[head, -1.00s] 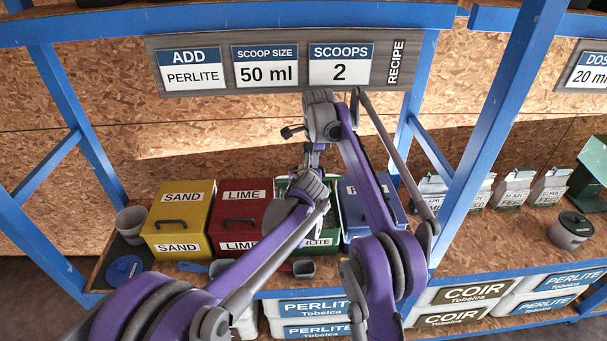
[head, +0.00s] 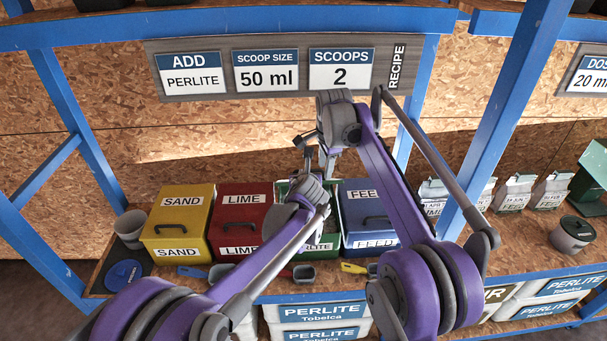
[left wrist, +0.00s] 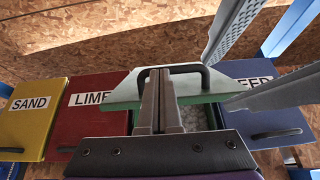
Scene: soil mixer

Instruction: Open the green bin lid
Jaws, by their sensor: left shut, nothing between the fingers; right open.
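The green bin (head: 334,238), labelled perlite, stands between the red and blue bins, mostly hidden behind my arms in the head view. In the left wrist view its pale green lid (left wrist: 120,92) is tilted up, with a dark handle (left wrist: 204,76) on it. White granules (left wrist: 195,117) show inside the bin below the lid. My left gripper (left wrist: 160,74) is shut and empty, its tips upright in front of the lid by the handle. My right gripper (left wrist: 217,83) is open at the lid's right end, one finger above and one below; whether it touches the lid is unclear.
Yellow sand (head: 178,215), red lime (head: 240,215) and blue feed (head: 368,220) bins stand closely alongside. Scoops (head: 303,272) lie along the shelf front. A blue post (head: 505,110) rises at the right. A recipe board (head: 290,65) hangs above.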

